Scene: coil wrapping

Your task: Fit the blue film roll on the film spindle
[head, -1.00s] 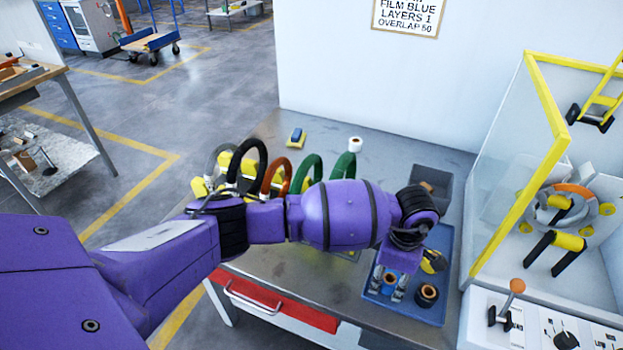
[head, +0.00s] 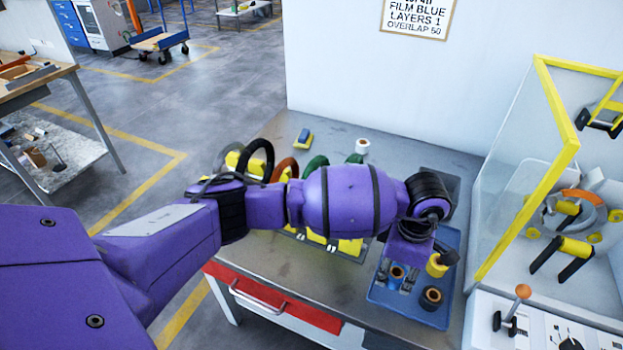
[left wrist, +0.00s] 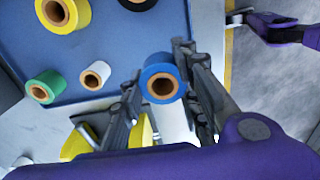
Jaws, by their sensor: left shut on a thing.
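My left gripper (head: 398,284) is shut on the blue film roll (head: 397,272), above the blue tray. In the left wrist view the roll (left wrist: 162,86), blue with a brown core, sits between the two fingers (left wrist: 180,85). The wrapping machine's ring (head: 584,212), grey with an orange part, stands in the enclosure at the right, well away from the roll. I cannot pick out the film spindle for certain. A purple arm end with a grey gripper, likely my right one (left wrist: 240,17), shows at the top right of the wrist view; its jaws are unclear.
The blue tray (head: 378,297) also holds a black roll (head: 431,298) and a yellow roll (head: 437,266). Green (left wrist: 43,86) and white (left wrist: 95,75) rolls show in the wrist view. Several coils (head: 258,160) stand behind my arm. A yellow-framed guard (head: 560,110) and lever (head: 519,300) are at the right.

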